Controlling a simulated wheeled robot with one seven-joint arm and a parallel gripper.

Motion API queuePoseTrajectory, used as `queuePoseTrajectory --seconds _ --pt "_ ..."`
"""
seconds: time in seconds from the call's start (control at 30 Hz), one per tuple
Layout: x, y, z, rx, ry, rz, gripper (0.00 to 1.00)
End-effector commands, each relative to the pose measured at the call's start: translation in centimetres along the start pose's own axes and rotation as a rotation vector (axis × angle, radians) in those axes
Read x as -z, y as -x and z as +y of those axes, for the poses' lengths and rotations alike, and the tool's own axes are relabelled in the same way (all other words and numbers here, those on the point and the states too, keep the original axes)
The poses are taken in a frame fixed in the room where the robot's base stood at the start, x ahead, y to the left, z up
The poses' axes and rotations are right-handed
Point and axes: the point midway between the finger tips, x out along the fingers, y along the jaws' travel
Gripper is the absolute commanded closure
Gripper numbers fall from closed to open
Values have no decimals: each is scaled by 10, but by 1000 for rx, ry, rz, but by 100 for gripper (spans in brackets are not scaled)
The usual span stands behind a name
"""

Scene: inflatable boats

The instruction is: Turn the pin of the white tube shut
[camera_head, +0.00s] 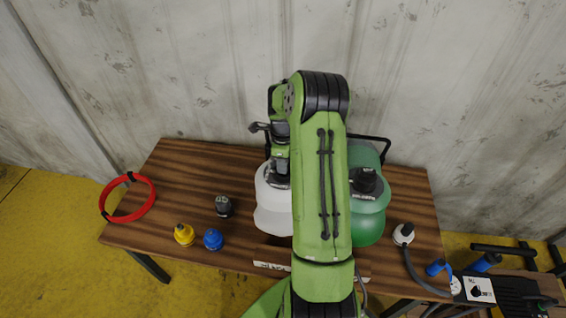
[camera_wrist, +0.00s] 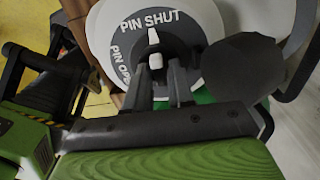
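The white tube (camera_head: 271,212) stands on the wooden table, partly hidden behind my green arm. My gripper (camera_head: 279,181) points down at its dark top. In the wrist view, a grey disc (camera_wrist: 205,20) carries the words PIN SHUT at its top and PIN OPEN, partly cut off, at its left. The small white pin (camera_wrist: 154,37) points up towards PIN SHUT. My gripper's two dark fingers (camera_wrist: 158,72) stand apart at the pin's lower end, one on each side. I cannot tell whether they touch it.
A green tube (camera_head: 369,215) stands to the right, partly behind my arm. A red ring (camera_head: 146,207), a dark cap (camera_head: 223,206), a yellow cap (camera_head: 184,235) and a blue cap (camera_head: 213,239) lie on the left. A white fitting with a hose (camera_head: 403,234) lies at the right edge. A wall stands behind.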

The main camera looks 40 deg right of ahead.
Motion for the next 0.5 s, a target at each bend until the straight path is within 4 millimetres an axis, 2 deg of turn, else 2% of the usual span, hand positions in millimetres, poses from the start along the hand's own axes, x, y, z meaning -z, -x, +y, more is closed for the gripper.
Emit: queuePoseTrajectory --seconds 0.03,0.1,0.37,0.5 --pt "0 0 0 -1 1 0 69" --pt "0 0 0 -2 1 0 62" --pt "0 1 1 -3 2 1 62" --pt "0 21 0 0 2 0 62"
